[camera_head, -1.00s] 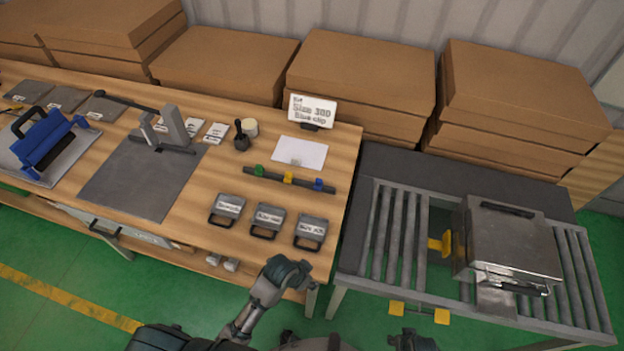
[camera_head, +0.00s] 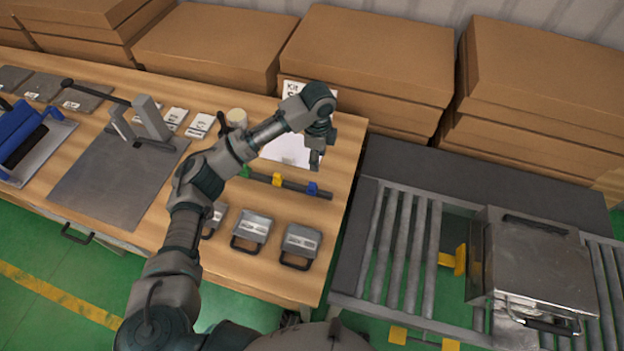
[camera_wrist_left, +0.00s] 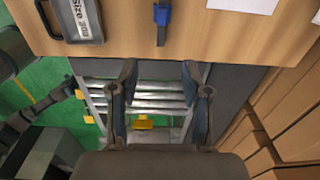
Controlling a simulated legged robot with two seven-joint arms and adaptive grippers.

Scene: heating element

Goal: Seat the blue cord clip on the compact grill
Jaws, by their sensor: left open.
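The blue cord clip (camera_head: 313,188) sits at the right end of a dark bar, beside a yellow clip (camera_head: 278,180) and a green clip (camera_head: 246,171). It also shows at the top of the left wrist view (camera_wrist_left: 162,14). My left gripper (camera_head: 316,160) hangs pointing down just behind the blue clip in the head view. In the left wrist view its two fingers (camera_wrist_left: 158,68) are spread and empty, with the clip beyond the tips. The compact grill (camera_head: 540,262), a closed metal box, stands on the roller conveyor at the right. My right gripper is not seen.
The roller conveyor (camera_head: 392,235) has a yellow block (camera_head: 453,260) beside the grill. Several labelled grey plates with handles (camera_head: 301,241) lie at the table's front edge. A white sheet (camera_head: 288,150) and partly hidden sign stand behind the bar. Cardboard boxes (camera_head: 365,60) line the back.

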